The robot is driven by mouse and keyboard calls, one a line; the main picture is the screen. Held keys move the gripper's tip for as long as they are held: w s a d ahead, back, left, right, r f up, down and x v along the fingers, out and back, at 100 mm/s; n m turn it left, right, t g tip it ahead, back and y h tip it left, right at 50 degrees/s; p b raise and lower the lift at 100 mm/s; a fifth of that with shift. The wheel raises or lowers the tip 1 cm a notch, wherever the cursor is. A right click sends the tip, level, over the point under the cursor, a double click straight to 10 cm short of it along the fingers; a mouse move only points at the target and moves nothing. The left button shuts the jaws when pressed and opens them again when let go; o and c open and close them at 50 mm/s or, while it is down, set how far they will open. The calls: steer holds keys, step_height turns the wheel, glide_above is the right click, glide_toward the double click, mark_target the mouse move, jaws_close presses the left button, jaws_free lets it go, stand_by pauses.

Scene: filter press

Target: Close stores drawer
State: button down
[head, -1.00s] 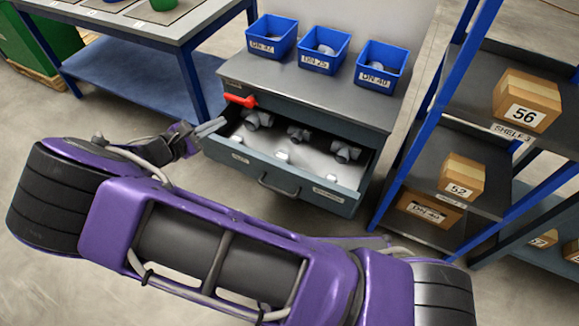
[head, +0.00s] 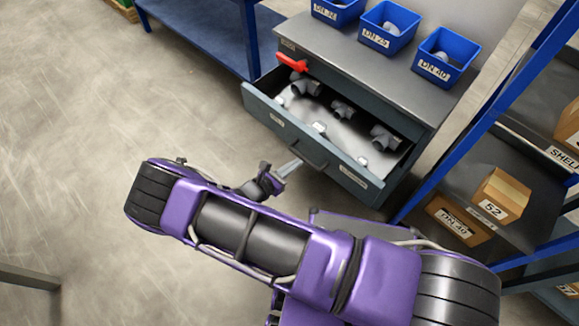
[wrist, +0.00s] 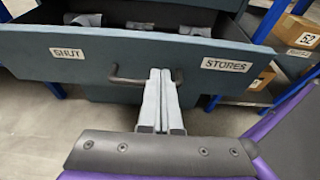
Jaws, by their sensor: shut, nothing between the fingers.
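The stores drawer (head: 283,122) is pulled out of the grey cabinet (head: 399,108), with several grey pipe fittings lying inside it. In the wrist view the drawer front (wrist: 110,52) carries the labels SHUT and STORES, with a dark bar handle (wrist: 128,80) between them. My gripper (head: 297,163) is in front of the drawer front, close to its handle. In the wrist view my gripper (wrist: 160,75) is shut and empty, its fingertips overlapping the middle of the handle. I cannot tell whether they touch it.
A red handle (head: 291,63) sits at the cabinet's upper left. Several blue bins (head: 387,31) stand on the cabinet top. A blue-framed shelf with boxes (head: 502,193) is close on the right. A blue bench (head: 205,25) is at the back left. The floor at left is open.

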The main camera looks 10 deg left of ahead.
mark_target(319, 145)
steer(key=x, duration=0.5)
steer(key=r+x, duration=0.1)
steer(key=x, duration=0.2)
steer(key=shift+w+d+b, duration=0.25)
steer(key=shift+w+b, duration=0.05)
steer(key=shift+w+d, duration=0.1)
steer(key=shift+w, duration=0.1)
